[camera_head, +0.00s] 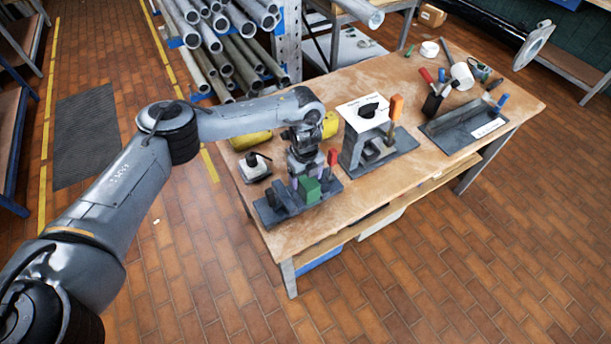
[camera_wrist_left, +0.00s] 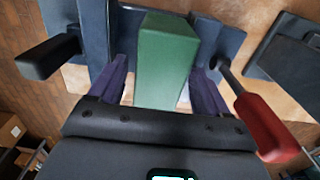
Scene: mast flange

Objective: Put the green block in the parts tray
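The green block (camera_head: 309,189) sits at a dark fixture (camera_head: 283,209) on the near left part of the bench. My left gripper (camera_head: 303,178) points down at it from above. In the left wrist view the green block (camera_wrist_left: 165,62) is between the two purple fingers (camera_wrist_left: 160,88). A narrow gap shows beside the block, so the fingers look open around it. The block's lower end is hidden. The parts tray (camera_head: 452,132), dark with a white label, lies at the right end of the bench. My right gripper is not in view.
A red-handled clamp (camera_head: 333,157) stands close beside the block. A grey fixture with an orange handle (camera_head: 396,106) stands between the block and the tray. A small black-knobbed device (camera_head: 254,166) is at left.

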